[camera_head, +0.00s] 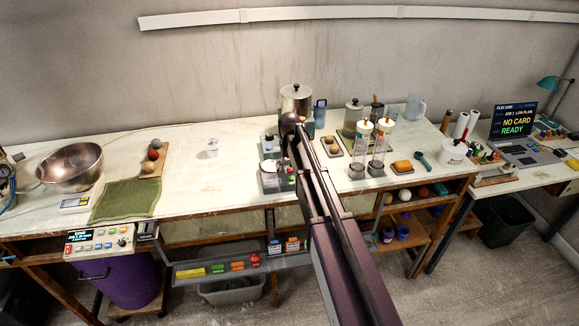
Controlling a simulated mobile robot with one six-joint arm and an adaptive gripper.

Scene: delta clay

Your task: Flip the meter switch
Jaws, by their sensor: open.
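I cannot make out for certain which device is the meter, and no switch is clear at this size. A small grey device (271,182) with green and red spots stands at mid-bench, partly behind my arm. A control box (100,242) with a lit display, knobs and buttons hangs at the bench's front left. A small flat unit with a display (75,203) lies on the bench beside the green cloth. My arm reaches up from the bottom across the middle of the bench. Its gripper is hidden behind the arm links.
A metal bowl (71,168) and green cloth (126,200) lie left; a silver pot (296,99) stands behind my arm. Clear cylinders (379,150) stand right of it. The bench's left middle (215,185) is mostly clear.

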